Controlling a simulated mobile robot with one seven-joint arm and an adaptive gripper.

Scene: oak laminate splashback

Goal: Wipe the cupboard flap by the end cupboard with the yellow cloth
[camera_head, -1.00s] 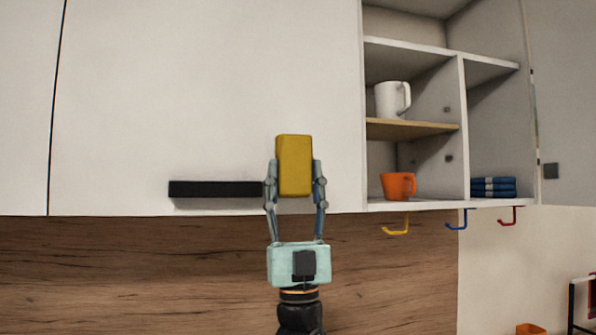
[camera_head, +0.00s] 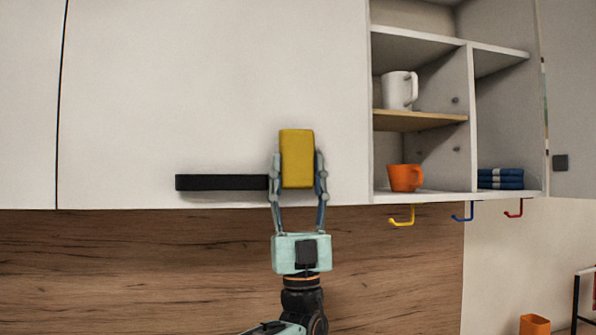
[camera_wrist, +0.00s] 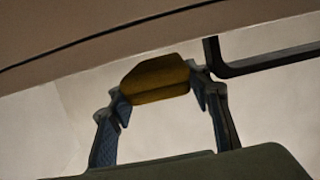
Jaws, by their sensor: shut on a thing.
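The yellow cloth (camera_head: 297,158) is a folded block held upright between the fingers of my gripper (camera_head: 298,177), which is shut on it. It also shows in the wrist view (camera_wrist: 155,78) between the two fingers. The white cupboard flap (camera_head: 200,90) is behind it, with a long black bar handle (camera_head: 222,183) low down. The cloth is in front of the flap's lower right part, just right of the handle. The cloth looks close to the flap, but I cannot tell whether it touches.
The open end cupboard (camera_head: 420,125) on the right holds a white mug (camera_head: 399,90), an orange mug (camera_head: 405,178) and folded blue cloths (camera_head: 500,178). Yellow (camera_head: 402,217), blue (camera_head: 463,213) and red (camera_head: 514,209) hooks hang below. An open door (camera_head: 570,90) stands far right.

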